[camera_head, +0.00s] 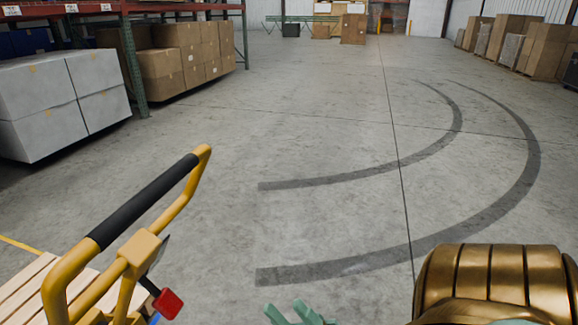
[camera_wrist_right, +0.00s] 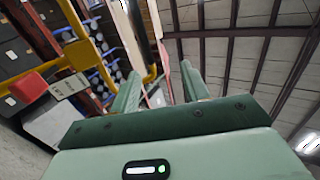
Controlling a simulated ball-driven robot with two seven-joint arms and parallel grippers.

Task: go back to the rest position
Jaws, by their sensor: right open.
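My right gripper (camera_head: 300,312) shows its pale green fingertips at the bottom edge of the head view, right of the yellow handle. In the right wrist view its two fingers (camera_wrist_right: 162,88) stand apart, and I see nothing held between them. Open floor lies behind the fingertips in the head view. My left gripper is not in view.
A yellow handle with a black grip (camera_head: 145,202) and a red part (camera_head: 168,303) rises at the lower left beside wooden slats (camera_head: 24,285). White boxes (camera_head: 45,92) and cartons (camera_head: 160,65) stand at the left rack (camera_head: 132,58). The middle floor is clear.

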